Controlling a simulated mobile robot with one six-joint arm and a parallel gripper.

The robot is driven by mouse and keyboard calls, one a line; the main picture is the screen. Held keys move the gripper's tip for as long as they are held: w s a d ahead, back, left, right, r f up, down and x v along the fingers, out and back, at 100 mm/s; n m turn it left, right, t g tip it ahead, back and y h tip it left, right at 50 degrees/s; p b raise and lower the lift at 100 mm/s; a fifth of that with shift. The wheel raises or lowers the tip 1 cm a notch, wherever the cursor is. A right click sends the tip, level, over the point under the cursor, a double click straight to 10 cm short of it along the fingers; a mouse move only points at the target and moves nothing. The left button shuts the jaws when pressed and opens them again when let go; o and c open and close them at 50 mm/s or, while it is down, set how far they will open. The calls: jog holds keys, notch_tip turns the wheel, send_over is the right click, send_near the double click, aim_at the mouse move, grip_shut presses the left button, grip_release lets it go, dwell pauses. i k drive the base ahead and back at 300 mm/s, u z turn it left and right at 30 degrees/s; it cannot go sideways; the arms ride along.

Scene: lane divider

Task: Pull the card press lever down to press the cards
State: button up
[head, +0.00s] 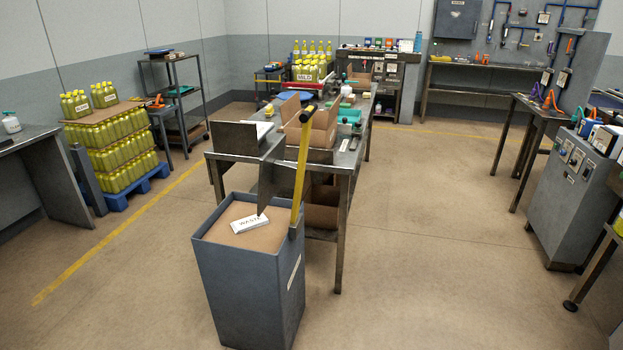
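The press lever (301,170) is a yellow bar standing nearly upright at the right rim of a tall grey bin (245,290). A black grip (308,112) crosses its top end. Brown card (225,228) shows inside the bin, close under the rim. A white labelled block (250,222) lies on the card; its print is too small to read surely. A dark grey plate (265,185) rises behind the bin, left of the lever. My gripper is not in view, and nothing touches the lever.
A metal workbench (345,180) with open cardboard boxes (318,130) stands right behind the bin. A pallet of yellow bottles (110,150) is at the left, and a grey cabinet (565,200) at the right. The floor (430,260) right of the bin is clear.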

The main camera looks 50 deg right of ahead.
aim_at(274, 173)
jog(key=u, duration=0.15)
jog(key=k, duration=0.9)
jog(key=z, duration=1.25)
jog(key=i, duration=1)
jog(key=u, duration=0.3)
